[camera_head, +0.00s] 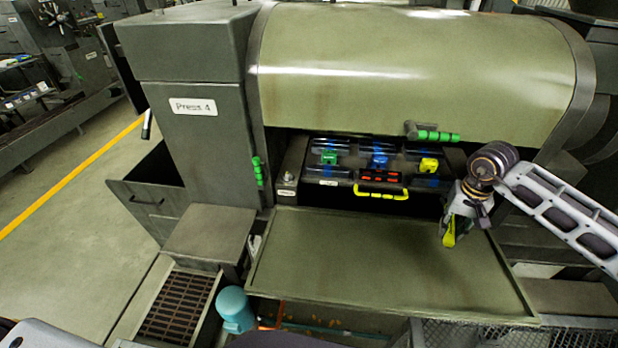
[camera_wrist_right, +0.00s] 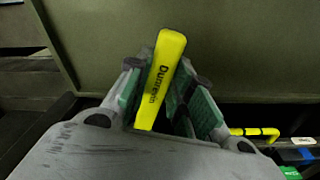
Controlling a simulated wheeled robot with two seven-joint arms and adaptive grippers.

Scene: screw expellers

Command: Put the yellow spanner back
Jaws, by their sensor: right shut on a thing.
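The yellow spanner (camera_head: 449,233) hangs from my right gripper (camera_head: 457,214), above the right part of the flat olive tray in the head view. In the right wrist view the spanner (camera_wrist_right: 162,70) stands tilted between the green finger pads of my right gripper (camera_wrist_right: 158,95), which is shut on it. Dark lettering runs along its handle. My left gripper is not in view.
The olive tray (camera_head: 370,270) is bare. Behind it, a panel with green, blue and yellow parts has a yellow handle (camera_head: 381,191). The rounded press cover (camera_head: 410,60) with a green handle (camera_head: 438,135) overhangs it. A turquoise cylinder (camera_head: 234,306) stands at front left.

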